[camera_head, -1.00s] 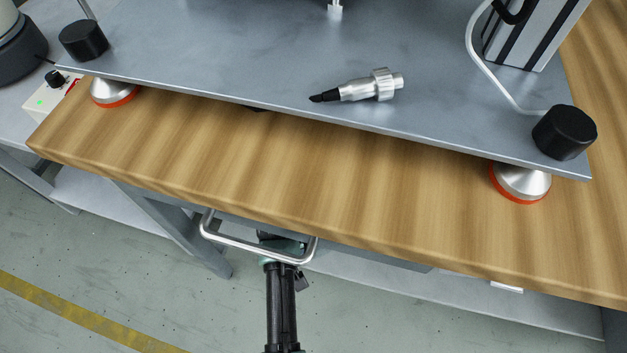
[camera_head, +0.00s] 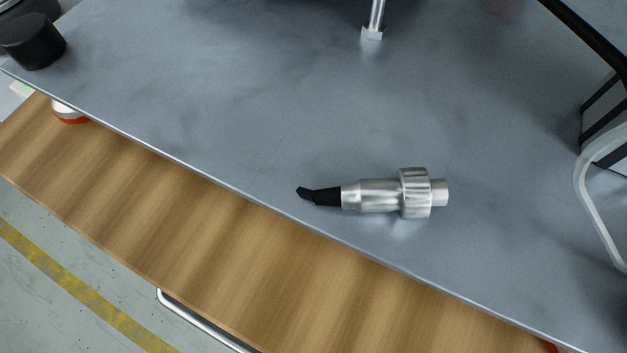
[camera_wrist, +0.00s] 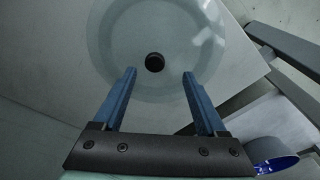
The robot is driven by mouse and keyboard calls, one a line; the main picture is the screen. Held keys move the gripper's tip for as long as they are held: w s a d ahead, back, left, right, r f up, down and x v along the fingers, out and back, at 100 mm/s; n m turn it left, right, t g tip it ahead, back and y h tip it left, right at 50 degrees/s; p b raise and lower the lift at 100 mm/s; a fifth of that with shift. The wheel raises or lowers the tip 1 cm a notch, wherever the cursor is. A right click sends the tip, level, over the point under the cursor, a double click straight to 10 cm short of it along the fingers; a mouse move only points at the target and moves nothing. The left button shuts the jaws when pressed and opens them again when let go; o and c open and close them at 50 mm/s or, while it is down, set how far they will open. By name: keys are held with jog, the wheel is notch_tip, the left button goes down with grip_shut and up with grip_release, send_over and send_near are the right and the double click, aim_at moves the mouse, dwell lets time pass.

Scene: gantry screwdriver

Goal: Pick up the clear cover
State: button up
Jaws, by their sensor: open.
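A round clear cover (camera_wrist: 117,42) shows in the wrist view, see-through, with a pale rim and a small black knob (camera_wrist: 155,62) at its middle. My gripper (camera_wrist: 159,73) is open, its two blue fingers apart, one on each side of the knob in the picture. Nothing is seen between the fingers. I cannot tell how far the fingertips are from the knob. The cover and my gripper are not in the head view.
In the head view a metal fitting (camera_head: 385,194) with a black tip lies on a grey plate (camera_head: 250,110) above a wooden tabletop (camera_head: 150,220). A black knob (camera_head: 34,42) stands at the plate's left corner. The wrist view shows a blue-lined round object (camera_wrist: 270,153) at right.

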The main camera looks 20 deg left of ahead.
jog(key=shift+w+f+b, duration=0.25)
jog(key=shift+f+b, duration=0.75)
jog(key=shift+f, duration=0.3)
jog(key=shift+w+f+b, duration=0.3)
jog(key=shift+f+b, duration=0.75)
jog(key=shift+f, duration=0.2)
jog(key=shift+w+f+b, duration=0.25)
jog(key=shift+f+b, duration=0.75)
jog(key=shift+f, duration=0.3)
jog(key=shift+r, duration=0.1)
grip_shut()
